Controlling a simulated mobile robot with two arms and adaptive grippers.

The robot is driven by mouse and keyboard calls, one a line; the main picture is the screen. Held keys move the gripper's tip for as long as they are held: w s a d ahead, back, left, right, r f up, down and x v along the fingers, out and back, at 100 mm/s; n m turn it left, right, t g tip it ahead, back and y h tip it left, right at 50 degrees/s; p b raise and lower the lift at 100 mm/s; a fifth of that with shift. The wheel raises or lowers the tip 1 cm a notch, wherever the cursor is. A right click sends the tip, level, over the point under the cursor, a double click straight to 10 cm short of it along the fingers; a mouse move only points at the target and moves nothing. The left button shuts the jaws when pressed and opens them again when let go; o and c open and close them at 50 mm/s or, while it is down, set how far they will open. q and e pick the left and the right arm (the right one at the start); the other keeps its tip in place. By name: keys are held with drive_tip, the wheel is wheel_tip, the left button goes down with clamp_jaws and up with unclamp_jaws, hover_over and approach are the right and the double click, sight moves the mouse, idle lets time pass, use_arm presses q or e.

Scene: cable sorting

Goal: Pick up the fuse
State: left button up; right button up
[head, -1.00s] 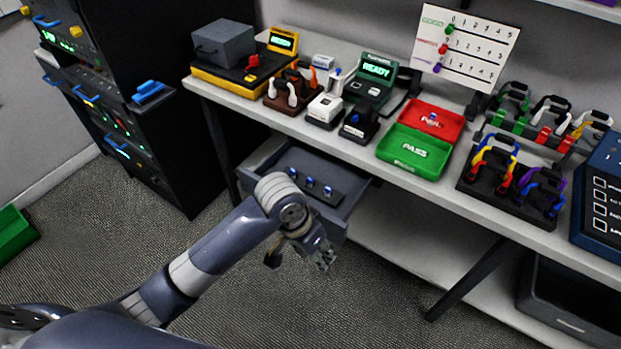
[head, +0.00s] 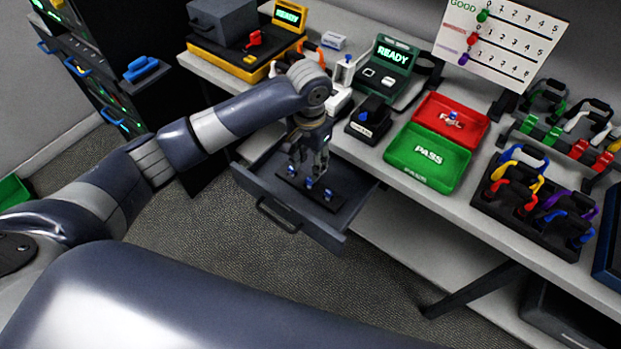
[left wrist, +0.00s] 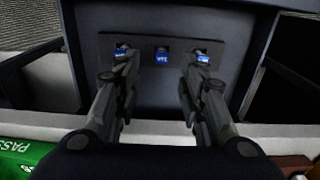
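Three small blue fuses stand in a dark strip in the open grey drawer (head: 350,205): a left one (head: 292,170), a middle one (head: 309,183) and a right one (head: 328,194). My left gripper (head: 309,166) points down over the drawer, close above the strip, fingers apart and empty. In the left wrist view the open gripper (left wrist: 162,80) has its fingers either side of the middle fuse (left wrist: 161,57). The outer fuses (left wrist: 122,50) (left wrist: 203,58) show by the fingertips; contact cannot be told. My right gripper is not in view.
The bench above the drawer holds a green PASS tray (head: 427,158) and a red FAIL tray (head: 470,120) with a small blue-topped item (head: 453,116) in it. A tester reading READY (head: 385,70) and a cable rack (head: 535,205) stand nearby. Floor lies clear before the drawer.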

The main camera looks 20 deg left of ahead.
sight(309, 180)
use_arm(q)
wheel_tip(309, 180, down, 7)
drive_tip(key=shift+w+a+f+p, duration=0.1)
drive_tip(key=shift+p, duration=0.35)
drive_tip(key=shift+w+f, duration=0.15)
drive_tip(key=shift+f, duration=0.1)
drive_tip(key=c, duration=0.8)
